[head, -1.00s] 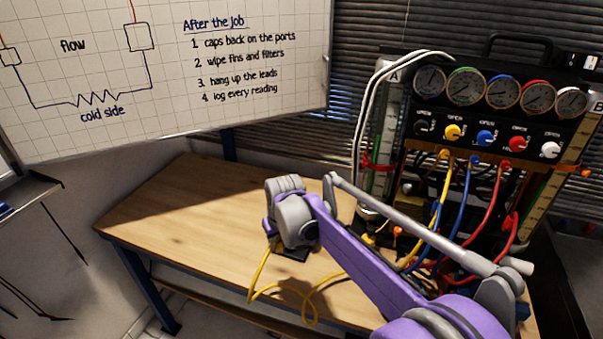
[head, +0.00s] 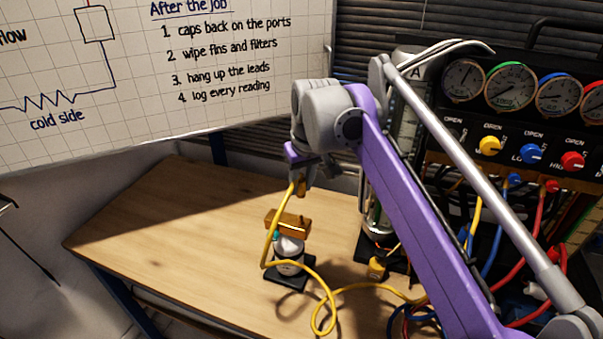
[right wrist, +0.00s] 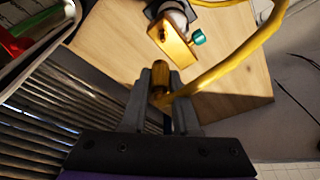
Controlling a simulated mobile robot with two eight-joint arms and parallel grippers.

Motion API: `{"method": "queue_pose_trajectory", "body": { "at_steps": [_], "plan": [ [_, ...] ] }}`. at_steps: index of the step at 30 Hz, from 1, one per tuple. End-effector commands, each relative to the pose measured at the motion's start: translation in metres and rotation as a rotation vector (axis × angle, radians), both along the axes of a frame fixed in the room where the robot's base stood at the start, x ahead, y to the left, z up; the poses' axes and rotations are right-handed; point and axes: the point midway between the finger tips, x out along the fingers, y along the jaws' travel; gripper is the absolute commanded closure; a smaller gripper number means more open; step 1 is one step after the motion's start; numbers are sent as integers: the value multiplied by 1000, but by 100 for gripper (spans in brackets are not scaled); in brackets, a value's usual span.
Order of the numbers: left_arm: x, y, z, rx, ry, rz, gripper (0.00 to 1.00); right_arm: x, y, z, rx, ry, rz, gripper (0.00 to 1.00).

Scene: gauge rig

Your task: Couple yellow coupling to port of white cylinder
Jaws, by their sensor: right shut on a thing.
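My right gripper (head: 302,184) is shut on the yellow coupling (right wrist: 160,76), whose hose (head: 268,245) hangs from it in a loop. The white cylinder (head: 289,262) stands upright on a black base on the bench, below my right gripper. A brass block (head: 291,224) with a teal knob (right wrist: 198,37) sits on top of it. In the right wrist view the block's dark port hole (right wrist: 163,38) faces the coupling. The coupling's tip is apart from the block, with a small gap. My left gripper is not in view.
The gauge rig (head: 520,110) with coloured knobs and hoses stands at the right. A glass tube column (head: 377,215) with a small yellow fitting (head: 377,268) stands near the cylinder. The left part of the wooden bench (head: 160,230) is clear. A whiteboard (head: 230,120) is behind.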

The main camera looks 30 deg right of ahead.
Motion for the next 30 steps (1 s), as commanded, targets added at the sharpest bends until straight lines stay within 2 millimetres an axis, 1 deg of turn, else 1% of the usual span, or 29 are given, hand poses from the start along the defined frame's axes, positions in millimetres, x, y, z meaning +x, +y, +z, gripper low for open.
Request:
{"method": "queue_pose_trajectory", "body": {
  "at_steps": [11,17,30],
  "plan": [
    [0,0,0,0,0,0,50,0,0,0,0,0,0,100],
    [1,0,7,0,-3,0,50,-2,0,2,0,-1,-1,100],
    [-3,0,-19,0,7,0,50,-2,0,-40,0,0,-1,100]
  ]
}}
